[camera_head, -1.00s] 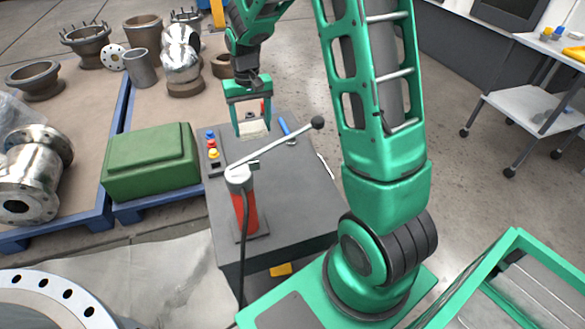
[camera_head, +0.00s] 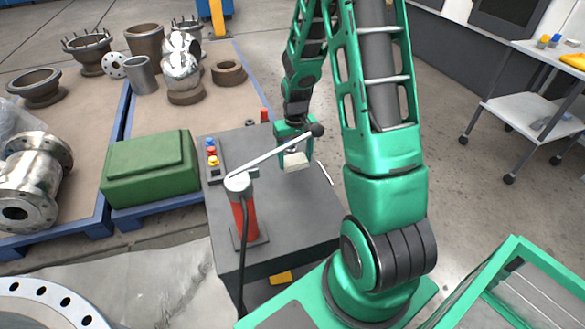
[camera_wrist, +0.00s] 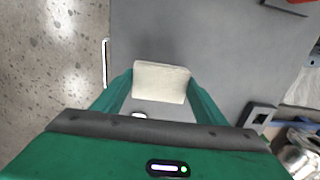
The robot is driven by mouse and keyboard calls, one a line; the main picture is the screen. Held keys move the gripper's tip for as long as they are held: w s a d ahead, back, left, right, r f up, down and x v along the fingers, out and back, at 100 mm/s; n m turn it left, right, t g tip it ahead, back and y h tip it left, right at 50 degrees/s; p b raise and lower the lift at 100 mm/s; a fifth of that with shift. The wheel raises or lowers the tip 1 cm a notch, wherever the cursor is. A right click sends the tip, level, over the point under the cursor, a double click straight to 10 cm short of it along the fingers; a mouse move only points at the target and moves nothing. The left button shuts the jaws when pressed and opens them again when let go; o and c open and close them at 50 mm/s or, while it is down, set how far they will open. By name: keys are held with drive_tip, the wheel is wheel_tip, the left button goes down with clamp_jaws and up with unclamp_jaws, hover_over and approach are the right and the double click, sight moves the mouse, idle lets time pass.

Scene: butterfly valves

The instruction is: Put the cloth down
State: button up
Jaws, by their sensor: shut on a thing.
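The cloth (camera_wrist: 161,82) is a small cream folded block, seen between my two green fingers in the wrist view. It also shows in the head view (camera_head: 296,161) at the lower end of my gripper (camera_head: 294,150). My gripper (camera_wrist: 160,98) is shut on the cloth and points down over the grey bench top (camera_head: 264,190). I cannot tell whether the cloth touches the surface. A lever with a dark ball end crosses in front of part of my gripper in the head view.
The red post (camera_head: 245,218) with its long lever (camera_head: 275,155) stands close left of my gripper. A button box (camera_head: 212,160) sits at the bench's left edge. A white rod (camera_head: 325,173) lies near the right edge. A green case (camera_head: 150,170) is further left.

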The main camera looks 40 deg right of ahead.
sight(297, 174)
drive_tip(key=shift+w+d+f, duration=0.2)
drive_tip(key=shift+d+f, duration=0.25)
drive_tip(key=shift+d, duration=0.2)
drive_tip(key=shift+f, duration=2)
drive_tip(key=shift+f, duration=0.1)
drive_tip(key=o, duration=1.1)
wheel_tip(297, 174, up, 12)
drive_tip(key=shift+r, duration=0.15)
